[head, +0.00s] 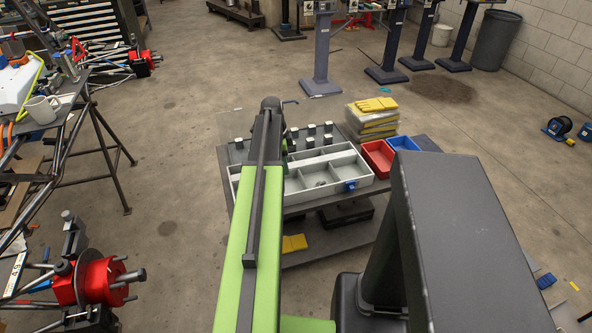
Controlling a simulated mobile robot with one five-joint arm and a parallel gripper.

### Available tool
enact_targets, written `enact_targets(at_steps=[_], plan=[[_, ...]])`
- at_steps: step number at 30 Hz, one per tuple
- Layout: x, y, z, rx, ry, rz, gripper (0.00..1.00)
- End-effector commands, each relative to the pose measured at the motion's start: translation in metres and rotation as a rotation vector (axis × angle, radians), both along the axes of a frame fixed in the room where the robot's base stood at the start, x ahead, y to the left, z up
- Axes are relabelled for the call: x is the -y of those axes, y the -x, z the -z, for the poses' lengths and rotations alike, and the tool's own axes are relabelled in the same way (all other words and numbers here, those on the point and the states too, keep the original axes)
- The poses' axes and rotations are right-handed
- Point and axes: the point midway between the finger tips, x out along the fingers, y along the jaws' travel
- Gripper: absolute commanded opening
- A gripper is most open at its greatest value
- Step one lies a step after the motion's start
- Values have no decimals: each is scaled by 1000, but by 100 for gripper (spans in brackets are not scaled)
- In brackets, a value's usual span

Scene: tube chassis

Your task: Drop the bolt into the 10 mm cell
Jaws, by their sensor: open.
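A light grey tray (372,175) with several compartments lies on the work table in the middle of the head view. Its cell labels are too small to read, so I cannot tell which one is the 10 mm cell. I cannot make out the bolt. My green arm reaches forward over the table's left part and covers part of the tray. My gripper is hidden beyond the arm's far end.
Several small dark blocks (328,127) stand behind the tray. A red bin (377,158) and a blue bin (405,150) sit to its right. Yellow gloves (375,104) lie on a stack behind.

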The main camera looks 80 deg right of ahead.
Motion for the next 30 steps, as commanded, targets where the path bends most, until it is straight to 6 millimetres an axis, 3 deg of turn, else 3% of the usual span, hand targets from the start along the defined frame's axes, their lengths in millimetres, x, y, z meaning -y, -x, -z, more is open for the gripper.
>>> enact_targets(at_steps=[1,13,17,30], plan=[[-1,-2,-25,0,0,-1,46],[-3,-14,-108,0,0,1,46],[-3,-16,-118,0,0,1,46],[-3,-17,-116,0,0,2,46]])
